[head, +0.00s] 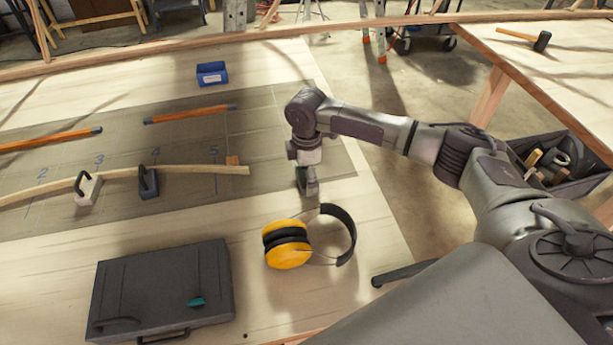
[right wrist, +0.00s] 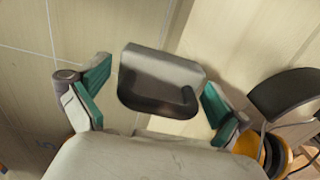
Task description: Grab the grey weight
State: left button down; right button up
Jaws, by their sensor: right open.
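The grey weight (right wrist: 165,68) is a block with a dark handle, in the middle of the right wrist view. My right gripper (right wrist: 157,84) is open, with one teal-padded finger on each side of the weight. Neither finger appears to touch it. In the head view the right gripper (head: 306,172) points down near the right edge of the dark mat, and it largely hides the weight there. My left gripper is not in view.
A white weight (head: 88,190) and a dark blue weight (head: 148,184) stand at a bent lath (head: 205,170). Yellow earmuffs (head: 288,244) lie close in front of the right gripper. A dark case (head: 160,285) lies front left, a blue box (head: 212,74) at the back.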

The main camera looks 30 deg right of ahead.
jog(key=c, duration=0.4)
jog(key=shift+r, duration=0.1)
jog(key=c, duration=1.3)
